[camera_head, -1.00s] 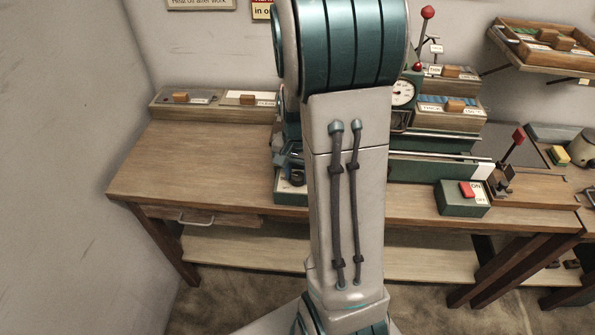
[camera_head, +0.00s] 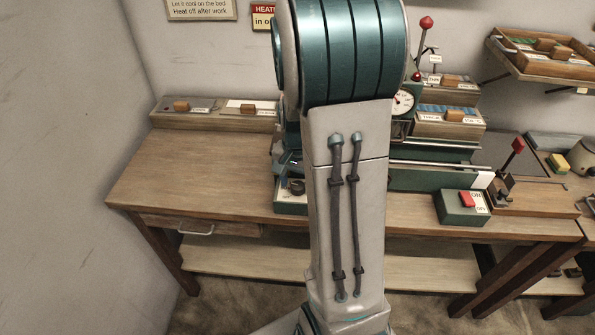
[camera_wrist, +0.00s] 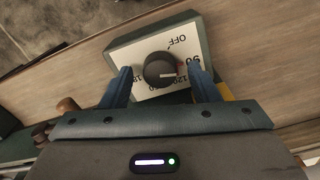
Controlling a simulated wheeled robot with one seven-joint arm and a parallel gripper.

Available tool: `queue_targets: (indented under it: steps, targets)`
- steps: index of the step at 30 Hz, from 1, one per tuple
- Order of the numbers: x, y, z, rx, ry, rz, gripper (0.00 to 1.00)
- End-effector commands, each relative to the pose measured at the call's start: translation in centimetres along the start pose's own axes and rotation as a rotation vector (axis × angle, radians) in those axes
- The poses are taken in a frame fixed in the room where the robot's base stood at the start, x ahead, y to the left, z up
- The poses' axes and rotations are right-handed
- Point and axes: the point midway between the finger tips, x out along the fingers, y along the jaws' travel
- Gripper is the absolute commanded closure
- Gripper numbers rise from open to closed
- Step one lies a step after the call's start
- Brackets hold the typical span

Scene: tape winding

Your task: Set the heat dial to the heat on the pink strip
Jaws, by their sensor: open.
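The heat dial (camera_wrist: 158,66) is a round black knob on a white plate (camera_wrist: 136,54) of a green box. The plate carries upside-down marks including OFF, 90 and 120. In the head view the dial (camera_head: 296,187) shows just left of my arm, which hides most of my gripper. I cannot make out a pink strip.
A green box with a red switch (camera_head: 466,199) stands right of my arm. A round gauge (camera_head: 403,101) and a red-knobbed lever (camera_head: 426,23) are behind it. Wooden trays (camera_head: 210,120) line the back. The left of the wooden bench (camera_head: 190,165) is clear.

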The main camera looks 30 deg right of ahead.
Motion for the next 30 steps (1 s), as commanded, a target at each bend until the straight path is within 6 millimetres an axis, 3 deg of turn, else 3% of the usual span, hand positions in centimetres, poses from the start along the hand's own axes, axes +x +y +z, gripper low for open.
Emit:
queue_targets:
  steps: [5, 12, 18, 24, 30]
  targets:
    - [-2.5, -0.1, -0.1, 0.000, 0.006, -0.004, 0.45]
    - [-8.1, -0.1, -0.1, -0.001, 0.007, -0.005, 0.45]
    - [-11.8, -0.1, -0.1, 0.000, 0.004, -0.003, 0.45]
    - [-13.4, 0.0, 0.0, -0.001, 0.002, -0.001, 0.45]
    - [-13.6, 0.0, 0.0, 0.000, 0.001, 0.000, 0.45]
